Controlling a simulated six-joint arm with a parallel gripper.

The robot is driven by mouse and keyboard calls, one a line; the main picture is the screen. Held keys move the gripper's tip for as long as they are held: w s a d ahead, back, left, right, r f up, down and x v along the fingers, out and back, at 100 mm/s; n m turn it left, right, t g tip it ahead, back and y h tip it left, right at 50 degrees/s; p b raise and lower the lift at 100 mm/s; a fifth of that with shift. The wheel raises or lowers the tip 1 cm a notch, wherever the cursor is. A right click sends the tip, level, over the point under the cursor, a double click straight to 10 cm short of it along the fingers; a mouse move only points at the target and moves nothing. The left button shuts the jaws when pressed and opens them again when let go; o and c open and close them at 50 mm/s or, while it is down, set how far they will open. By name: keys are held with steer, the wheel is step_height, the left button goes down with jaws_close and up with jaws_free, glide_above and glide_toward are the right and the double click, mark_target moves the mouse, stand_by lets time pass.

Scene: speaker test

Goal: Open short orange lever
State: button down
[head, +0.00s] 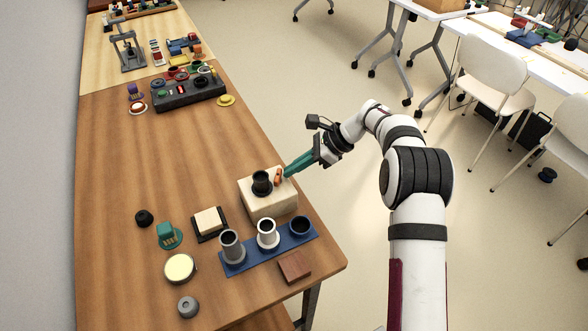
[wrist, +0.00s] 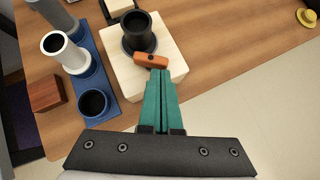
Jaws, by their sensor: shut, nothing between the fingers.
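The short orange lever (wrist: 151,61) sits on top of a pale wooden block (wrist: 120,75), beside a black cup-like cylinder (wrist: 137,30). In the head view the lever (head: 278,177) is at the block's right side, next to the black cylinder (head: 262,183). My gripper (wrist: 158,72) has long teal fingers that are closed together. Their tips are right at the lever's near side in the wrist view; whether they touch it I cannot tell. In the head view my gripper (head: 288,172) reaches in from the right.
A blue rack (head: 290,243) with a grey, a white and a dark cup stands in front of the block. A brown block (head: 294,267) lies near the table's right edge. A dark control box (head: 190,92) stands farther back. The wooden table (head: 130,180) is clear at middle left.

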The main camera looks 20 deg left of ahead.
mark_target(278, 174)
steer(key=shift+w+a, duration=0.6)
steer(key=shift+a, duration=0.15)
stand_by(0.7)
steer(key=shift+s+a, duration=0.1)
steer(key=shift+s, duration=0.85)
steer(key=v, duration=1.5)
steer(key=shift+w+d, duration=0.25)
steer(key=shift+w, duration=0.2)
steer(key=c, duration=0.9)
jaws_free()
steer(key=s+a+r+h, duration=0.1)
steer(key=a, duration=0.1)
steer(key=s+a+r+h, duration=0.1)
steer(key=s+a+r+n+h, duration=0.1)
steer(key=a+r+h, duration=0.1)
steer(key=shift+a+t, duration=0.3)
steer(key=shift+a, duration=0.05)
steer(key=shift+o, duration=1.1)
steer(key=shift+s+a, duration=0.1)
steer(key=shift+a, duration=0.15)
steer(key=o, duration=0.5)
steer(key=x, duration=0.4)
steer(key=shift+d, duration=0.15)
steer(key=x, duration=1.1)
steer(key=shift+d+f, duration=0.1)
steer(key=shift+f, duration=0.15)
